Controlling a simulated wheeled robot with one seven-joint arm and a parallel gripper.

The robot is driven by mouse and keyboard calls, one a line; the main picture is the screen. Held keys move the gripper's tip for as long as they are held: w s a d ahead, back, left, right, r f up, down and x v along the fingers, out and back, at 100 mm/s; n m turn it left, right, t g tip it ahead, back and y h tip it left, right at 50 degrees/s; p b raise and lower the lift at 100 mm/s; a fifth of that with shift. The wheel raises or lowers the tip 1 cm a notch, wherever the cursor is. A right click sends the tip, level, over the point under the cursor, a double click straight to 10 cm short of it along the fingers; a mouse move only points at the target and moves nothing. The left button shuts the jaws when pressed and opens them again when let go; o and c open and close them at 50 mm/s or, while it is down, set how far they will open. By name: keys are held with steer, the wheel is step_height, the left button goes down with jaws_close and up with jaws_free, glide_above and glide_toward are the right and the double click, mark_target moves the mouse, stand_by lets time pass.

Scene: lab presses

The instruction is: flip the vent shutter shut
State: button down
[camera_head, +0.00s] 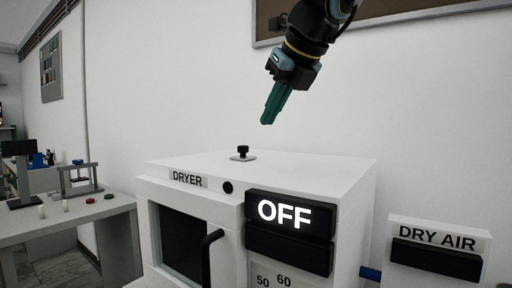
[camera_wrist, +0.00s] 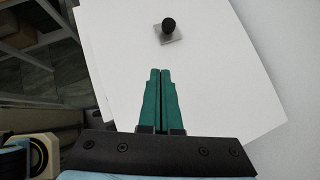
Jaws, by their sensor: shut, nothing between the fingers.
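The vent shutter appears to be the small black knob on a grey plate (camera_head: 243,153) on top of the white dryer (camera_head: 300,168). It also shows in the wrist view as a round black knob on a square plate (camera_wrist: 169,27). Whether the vent is open or shut cannot be told. My gripper (camera_head: 267,121) has green fingers, closed together and empty. It hangs above the dryer top, apart from the knob and to its right in the head view. In the wrist view the fingertips (camera_wrist: 160,70) point toward the knob with a gap between.
The dryer front has a lit OFF display (camera_head: 285,214) and a black door handle (camera_head: 208,255). A DRY AIR box (camera_head: 437,240) stands at the right. A side table (camera_head: 60,222) with small items is at the left.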

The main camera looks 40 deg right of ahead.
steer(key=shift+s+d+r+m, duration=0.3)
steer(key=shift+s+d+r, duration=0.1)
steer(key=shift+w+f, duration=0.1)
steer(key=p, duration=0.1)
glide_toward(244, 155)
steer(key=f, duration=0.3)
steer(key=shift+s+a+f, duration=0.15)
steer(key=shift+s+f, duration=0.1)
steer(key=shift+f, duration=0.05)
steer(key=shift+w+d+p, duration=0.15)
steer(key=shift+w+p, duration=0.1)
steer(key=shift+w, duration=0.35)
steer(key=shift+w+d+p, duration=0.15)
steer(key=shift+w+p, duration=0.1)
steer(key=shift+w, duration=0.35)
steer(key=shift+w+d+f, duration=0.1)
steer(key=shift+w+d, duration=0.1)
steer(key=shift+w, duration=0.5)
